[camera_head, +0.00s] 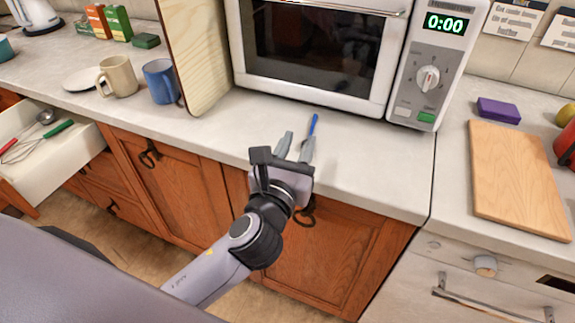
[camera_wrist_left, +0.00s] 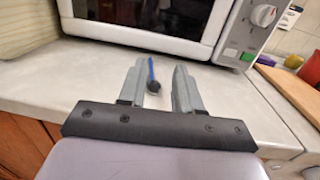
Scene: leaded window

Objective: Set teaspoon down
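The teaspoon has a blue handle (camera_head: 314,124) and appears to lie on the counter in front of the microwave. In the left wrist view its dark bowl (camera_wrist_left: 154,86) points toward my gripper and its handle points away to the microwave. My left gripper (camera_head: 296,140) is open over the counter, its fingers pointing at the microwave. In the left wrist view the spoon lies between the two fingers (camera_wrist_left: 159,72), nearer the left one, with a clear gap to the right one. In the head view the near part of the spoon is hidden. My right gripper is not in view.
The microwave (camera_head: 320,50) stands close behind the spoon. An upright wooden board (camera_head: 192,60), a blue mug (camera_head: 160,82) and a beige mug (camera_head: 119,77) stand left. An open drawer (camera_head: 60,160) with utensils is far left. A cutting board (camera_head: 515,180) lies right. Bare counter surrounds the gripper.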

